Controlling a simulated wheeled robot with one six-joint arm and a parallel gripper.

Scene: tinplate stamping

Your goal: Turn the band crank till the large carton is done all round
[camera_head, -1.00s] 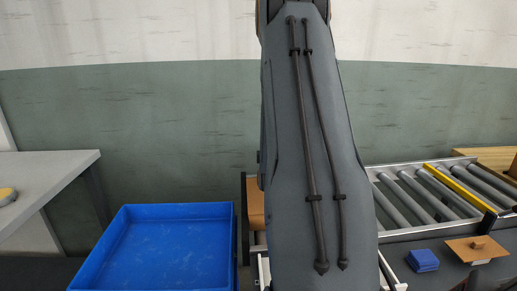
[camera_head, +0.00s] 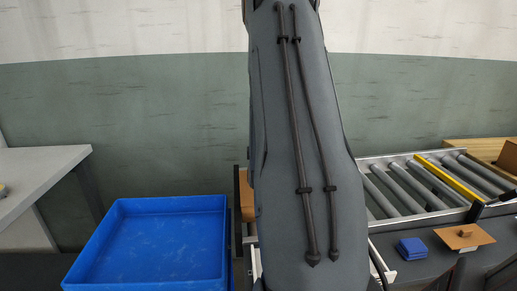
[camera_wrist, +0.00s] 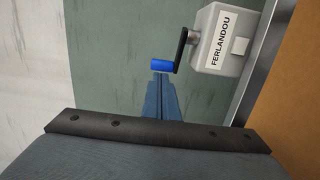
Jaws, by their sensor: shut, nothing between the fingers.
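The band crank shows in the wrist view as a black arm (camera_wrist: 181,48) with a blue handle (camera_wrist: 162,64), fixed to a grey box (camera_wrist: 222,40) labelled FERLANDOU. My gripper (camera_wrist: 157,78) is shut and empty, its blue fingers pointing at the handle. The fingertips lie just below the handle in the picture; I cannot tell whether they touch it. A large brown surface (camera_wrist: 297,90), perhaps the large carton, fills the right side beyond a metal edge. In the head view my arm hides the crank and my gripper; a brown part (camera_head: 246,197) shows left of the arm.
A blue tray (camera_head: 150,245) stands left of my arm, and a pale table (camera_head: 35,175) at far left. On the right are a roller conveyor (camera_head: 395,190) with a yellow bar (camera_head: 450,176), a blue block (camera_head: 411,248), a brown plate with a knob (camera_head: 465,238) and a carton (camera_head: 508,157).

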